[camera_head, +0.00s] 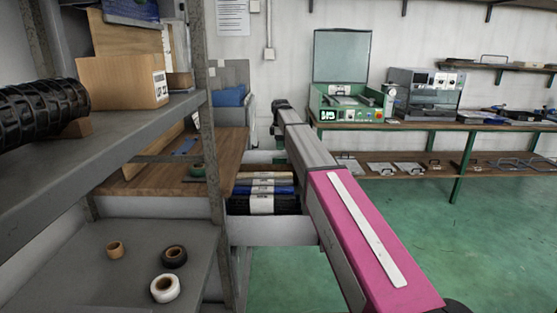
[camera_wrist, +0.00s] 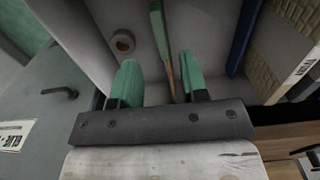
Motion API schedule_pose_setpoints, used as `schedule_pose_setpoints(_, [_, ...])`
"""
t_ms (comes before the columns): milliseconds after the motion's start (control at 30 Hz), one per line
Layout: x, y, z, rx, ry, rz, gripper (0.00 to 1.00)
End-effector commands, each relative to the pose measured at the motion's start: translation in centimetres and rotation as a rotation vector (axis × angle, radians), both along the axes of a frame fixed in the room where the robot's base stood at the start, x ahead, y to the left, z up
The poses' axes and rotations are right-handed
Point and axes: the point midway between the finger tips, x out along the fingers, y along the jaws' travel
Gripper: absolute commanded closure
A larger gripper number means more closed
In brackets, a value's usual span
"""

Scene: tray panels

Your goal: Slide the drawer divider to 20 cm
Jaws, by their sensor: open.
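In the wrist view my gripper (camera_wrist: 157,62) is open, with its two green fingers apart. A thin upright strip (camera_wrist: 158,30), green with a brown wooden edge, runs between and beyond the fingers; it may be the divider. I cannot tell whether either finger touches it. A thin blue panel (camera_wrist: 243,38) stands to the right of the fingers. In the head view an open drawer (camera_head: 270,231) holds bundled dark, blue and brown goods with white labels. My gripper is not visible in the head view, and no divider can be made out there.
A tape roll (camera_wrist: 123,41) lies left of the strip in the wrist view. A grey shelf rack (camera_head: 110,150) with a cardboard box (camera_head: 120,82) stands left of the drawer. A workbench (camera_head: 440,125) stands behind right. Green floor right of my arm is open.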

Motion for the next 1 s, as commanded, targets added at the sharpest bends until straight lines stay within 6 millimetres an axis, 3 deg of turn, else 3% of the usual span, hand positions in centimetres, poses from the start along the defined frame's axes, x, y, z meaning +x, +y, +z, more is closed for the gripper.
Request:
schedule_pose_setpoints(200, [-0.1, 0.0, -4.0, 0.0, 0.001, 0.0, 0.6])
schedule_pose_setpoints(400, [0.0, 0.0, -6.4, 0.0, 0.0, 0.0, 0.6])
schedule_pose_setpoints(833, [0.0, 0.0, -7.4, 0.0, -0.001, 0.0, 0.6])
schedule_pose_setpoints(867, [0.0, 0.0, -7.4, 0.0, -0.001, 0.0, 0.63])
schedule_pose_setpoints(967, [0.0, 0.0, -7.4, 0.0, -0.001, 0.0, 0.95])
schedule_pose_setpoints(1000, [0.0, 0.0, -7.4, 0.0, -0.001, 0.0, 1.0])
